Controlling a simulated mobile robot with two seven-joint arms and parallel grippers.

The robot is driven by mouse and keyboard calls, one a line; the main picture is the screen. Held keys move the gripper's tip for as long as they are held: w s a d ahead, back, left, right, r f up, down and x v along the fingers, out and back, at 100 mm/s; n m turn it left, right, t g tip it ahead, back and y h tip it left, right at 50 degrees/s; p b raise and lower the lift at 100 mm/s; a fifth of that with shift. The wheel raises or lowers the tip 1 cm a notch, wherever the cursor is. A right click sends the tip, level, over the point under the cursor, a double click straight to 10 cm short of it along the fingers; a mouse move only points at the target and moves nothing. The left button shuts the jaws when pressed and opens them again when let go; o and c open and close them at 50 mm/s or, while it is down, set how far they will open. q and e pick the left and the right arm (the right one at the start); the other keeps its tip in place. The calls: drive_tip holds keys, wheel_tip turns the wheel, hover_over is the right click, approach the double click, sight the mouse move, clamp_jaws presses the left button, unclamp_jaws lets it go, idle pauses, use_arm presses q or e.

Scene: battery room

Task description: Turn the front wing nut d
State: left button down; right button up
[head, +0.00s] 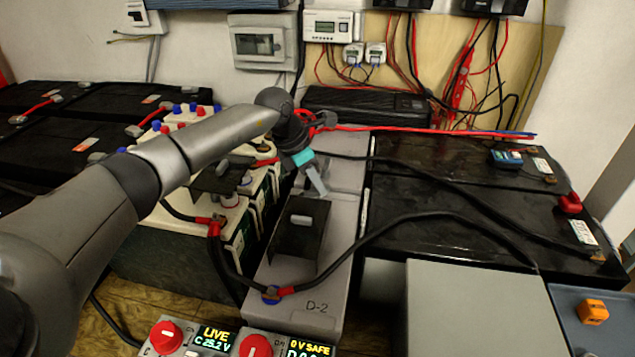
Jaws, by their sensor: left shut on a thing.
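The grey battery marked D-2 (316,306) stands in the middle, with a dark block on its top. My right gripper is out of view.
White-topped batteries (238,212) with cables stand to the left, partly behind my arm. Large black batteries (470,205) fill the right, crossed by black cables. Red knobs (166,335) and lit displays (215,338) line the front edge. A grey box (480,300) stands front right.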

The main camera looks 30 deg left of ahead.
use_arm(q)
drive_tip(key=shift+w+m, duration=0.1)
drive_tip(key=shift+m, duration=0.4)
drive_tip(key=m+g+h+b, duration=0.1)
drive_tip(key=m, duration=0.1)
drive_tip(key=shift+m, duration=0.3)
drive_tip(key=shift+m+g+b, duration=0.3)
drive_tip(key=shift+m+b, duration=0.45)
drive_tip(key=shift+m, duration=0.25)
drive_tip(key=shift+m+g+b, duration=0.4)
drive_tip(key=shift+m, duration=0.3)
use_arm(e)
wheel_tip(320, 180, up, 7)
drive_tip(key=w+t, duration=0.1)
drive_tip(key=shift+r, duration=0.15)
use_arm(q)
drive_tip(key=c, duration=1.2)
unclamp_jaws()
drive_tip(key=shift+o, duration=0.2)
